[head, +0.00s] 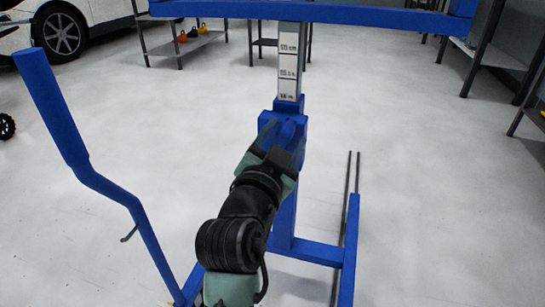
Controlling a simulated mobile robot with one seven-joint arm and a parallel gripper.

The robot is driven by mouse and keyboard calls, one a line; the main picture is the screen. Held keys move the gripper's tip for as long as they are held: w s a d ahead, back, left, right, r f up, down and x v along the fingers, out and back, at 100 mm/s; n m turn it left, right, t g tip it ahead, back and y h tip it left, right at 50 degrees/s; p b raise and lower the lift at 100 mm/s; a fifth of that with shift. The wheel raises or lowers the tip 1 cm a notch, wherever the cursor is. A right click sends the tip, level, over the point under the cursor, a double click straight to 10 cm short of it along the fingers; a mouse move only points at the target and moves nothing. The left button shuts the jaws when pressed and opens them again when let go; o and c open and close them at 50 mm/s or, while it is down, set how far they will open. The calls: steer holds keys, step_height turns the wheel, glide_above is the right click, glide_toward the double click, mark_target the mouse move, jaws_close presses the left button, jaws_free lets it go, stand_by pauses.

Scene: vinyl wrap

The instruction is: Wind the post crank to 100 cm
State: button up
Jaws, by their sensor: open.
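The blue post (285,215) stands upright near the middle of the head view. A pale inner column (288,62) rises out of its top and carries printed height labels in cm, too small to read surely. A blue block (291,115) sits at the top of the post. My gripper (283,138) reaches up to the front of this block, with its jaws open. I cannot tell whether it touches the block. I cannot make out the crank; my gripper and arm cover part of the post there.
A blue crossbar (310,12) spans the top. A bent blue bar (105,188) rises at the left. The blue base frame (310,252) and two thin dark rods (346,215) lie at the lower right. A car (60,30) and metal tables stand behind. Open floor lies around.

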steer(key=p+v, duration=0.3)
steer(key=v, duration=0.8)
steer(key=shift+s+r, duration=0.1)
steer(key=shift+r, duration=0.05)
